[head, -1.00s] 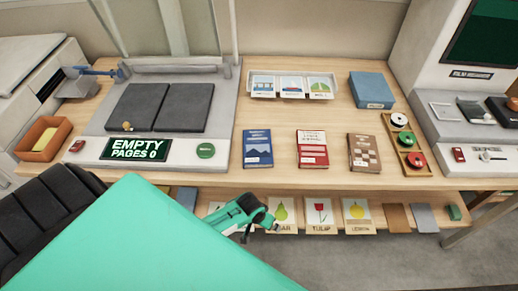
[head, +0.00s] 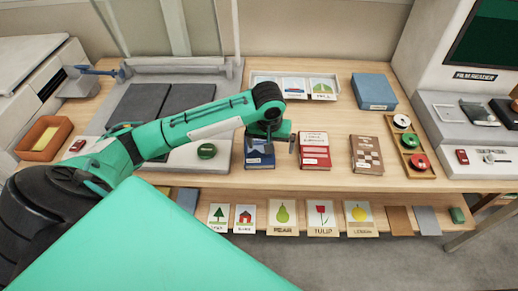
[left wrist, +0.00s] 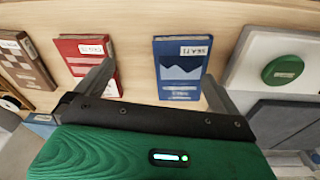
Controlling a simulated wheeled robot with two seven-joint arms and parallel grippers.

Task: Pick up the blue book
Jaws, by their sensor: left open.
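The blue book (head: 260,161) lies flat on the wooden desk, left of the red book. In the head view my left gripper (head: 271,145) hangs over it and hides its upper part. In the left wrist view the blue book (left wrist: 181,72), with a pale label and mountain picture, shows between the open fingers (left wrist: 155,82), closer to the right finger. The gripper is empty and appears above the book, not around it. My right gripper is not in view.
The red book (head: 314,150) lies close to the gripper's right finger, and a brown book (head: 366,154) is further right. A green button (head: 207,151) is left. A card tray (head: 335,90) and a blue box (head: 373,91) stand behind. Cards line the lower shelf.

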